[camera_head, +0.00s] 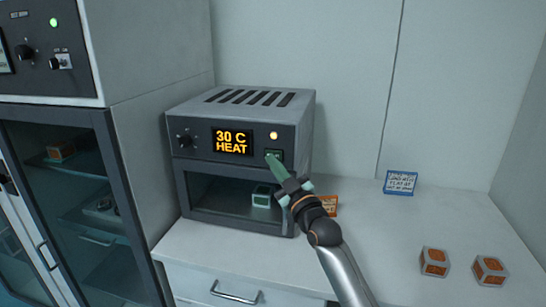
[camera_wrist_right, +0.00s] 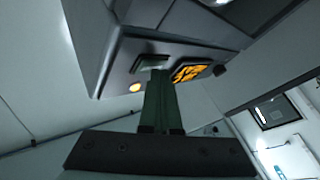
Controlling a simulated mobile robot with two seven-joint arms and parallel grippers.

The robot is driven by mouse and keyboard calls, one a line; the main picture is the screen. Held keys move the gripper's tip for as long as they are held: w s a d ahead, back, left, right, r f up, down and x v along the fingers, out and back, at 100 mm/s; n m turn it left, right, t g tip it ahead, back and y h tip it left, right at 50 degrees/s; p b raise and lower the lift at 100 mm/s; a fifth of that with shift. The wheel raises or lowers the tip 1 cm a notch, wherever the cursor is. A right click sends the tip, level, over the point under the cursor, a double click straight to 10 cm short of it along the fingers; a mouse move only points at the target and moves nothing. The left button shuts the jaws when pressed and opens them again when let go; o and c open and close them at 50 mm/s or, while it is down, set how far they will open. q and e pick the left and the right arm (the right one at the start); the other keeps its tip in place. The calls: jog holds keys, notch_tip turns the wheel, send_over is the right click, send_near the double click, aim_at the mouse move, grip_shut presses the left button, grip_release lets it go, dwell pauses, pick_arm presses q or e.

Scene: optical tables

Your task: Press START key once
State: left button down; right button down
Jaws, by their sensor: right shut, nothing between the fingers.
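The grey oven (camera_head: 245,115) stands on the worktop with its display (camera_head: 231,142) reading "30 C HEAT". An amber lamp (camera_head: 274,135) is lit above the green START key (camera_head: 276,154) at the right of its panel. My right gripper (camera_head: 269,158) is shut and empty, its green fingertips at the key and partly covering it. In the right wrist view the fingertips (camera_wrist_right: 157,75) reach the green key (camera_wrist_right: 150,63), beside the orange display (camera_wrist_right: 187,72). I cannot tell whether the key is pushed in. My left gripper is in neither view.
Two orange-faced blocks (camera_head: 435,262) (camera_head: 489,270) lie at right. A glass-door cabinet (camera_head: 90,200) stands at left.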

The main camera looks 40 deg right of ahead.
jog(key=shift+s+a+p, duration=0.5)
jog(key=shift+s+a, duration=0.05)
jog(key=shift+a, duration=0.05)
jog(key=s+a+p, duration=0.2)
jog(key=s+a, duration=0.1)
jog(key=a, duration=0.1)
jog(key=shift+s+p, duration=0.15)
jog(key=shift+p, duration=0.15)
jog(key=shift+d, duration=0.1)
dwell(0.8)
